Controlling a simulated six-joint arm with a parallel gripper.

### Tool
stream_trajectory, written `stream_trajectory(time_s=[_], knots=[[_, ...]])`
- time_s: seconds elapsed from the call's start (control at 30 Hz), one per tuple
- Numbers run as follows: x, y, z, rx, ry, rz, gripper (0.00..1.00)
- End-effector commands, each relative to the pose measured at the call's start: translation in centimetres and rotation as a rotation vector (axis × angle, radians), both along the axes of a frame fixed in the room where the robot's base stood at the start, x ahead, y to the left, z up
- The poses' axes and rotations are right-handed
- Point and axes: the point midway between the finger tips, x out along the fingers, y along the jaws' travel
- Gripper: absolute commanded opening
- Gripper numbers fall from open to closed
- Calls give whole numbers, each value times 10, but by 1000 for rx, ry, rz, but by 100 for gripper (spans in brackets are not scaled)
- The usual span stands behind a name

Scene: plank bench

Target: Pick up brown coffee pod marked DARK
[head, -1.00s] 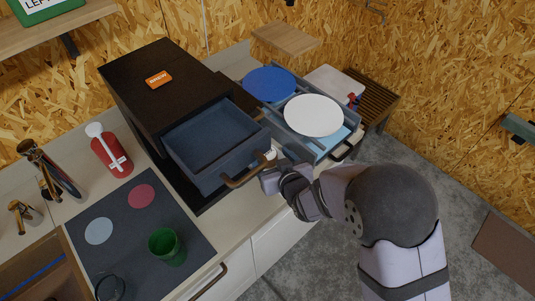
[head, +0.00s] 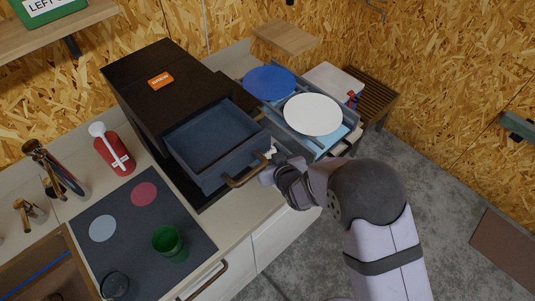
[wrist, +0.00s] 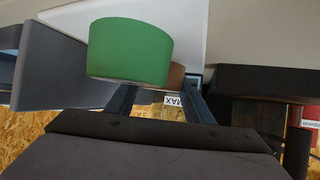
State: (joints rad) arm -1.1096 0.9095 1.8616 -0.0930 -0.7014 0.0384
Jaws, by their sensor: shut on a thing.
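A brown coffee pod (wrist: 176,78) shows in the wrist view as a small strip between my fingers, mostly hidden behind a green pod-like piece. Its DARK mark is not visible. The green piece (wrist: 130,50) is large and close to the camera, and it also covers one fingertip. My gripper (wrist: 158,88) is shut on the brown pod. In the head view my gripper (head: 270,175) is just beside the handle of the open blue-grey upper drawer (head: 215,140); the pod cannot be made out there.
A second open drawer (head: 322,146) holds a white plate (head: 313,114) and a blue plate (head: 269,83) at its back. A dark mat (head: 120,235) with a green cup (head: 168,241) lies front left.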

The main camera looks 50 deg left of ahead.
Motion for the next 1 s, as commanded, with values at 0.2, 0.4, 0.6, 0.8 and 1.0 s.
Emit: stream_trajectory(time_s=[0.2,0.4,0.6,0.8,1.0], knots=[[0,0,1,1,0,0,26],[0,0,5,2,-1,0,26],[0,1,17,4,-2,0,26],[0,1,40,5,-3,0,26],[0,0,74,7,-4,0,26]])
